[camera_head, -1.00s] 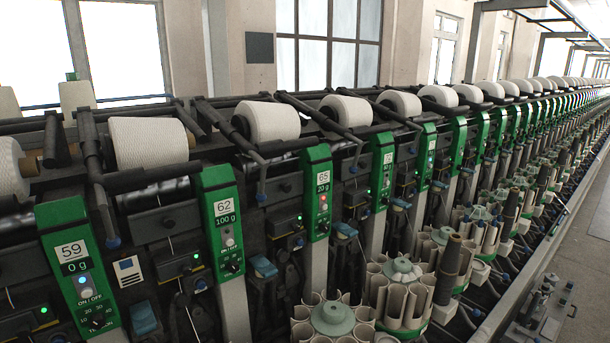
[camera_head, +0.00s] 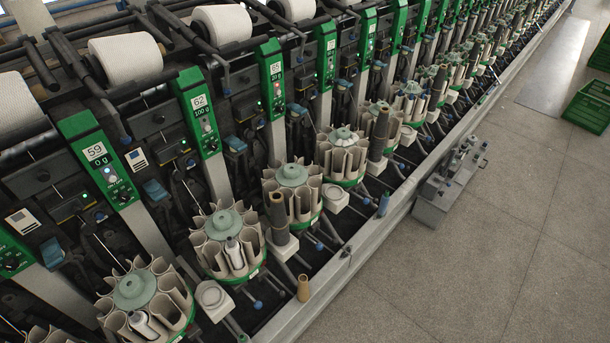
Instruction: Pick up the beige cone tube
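A small beige cone tube (camera_head: 304,288) stands near the lower middle of the head view, at the machine's front edge beside the long grey rail. It looks roughly upright, and nothing covers it. Neither of my grippers shows in the view, so nothing of mine is seen near the tube.
The winder's round magazines (camera_head: 292,176) run in a row up to the right, with taller dark brown tubes (camera_head: 278,216) between them. A grey metal unit (camera_head: 450,180) juts out from the rail. Green crates (camera_head: 590,107) stand right; the floor (camera_head: 450,285) is clear.

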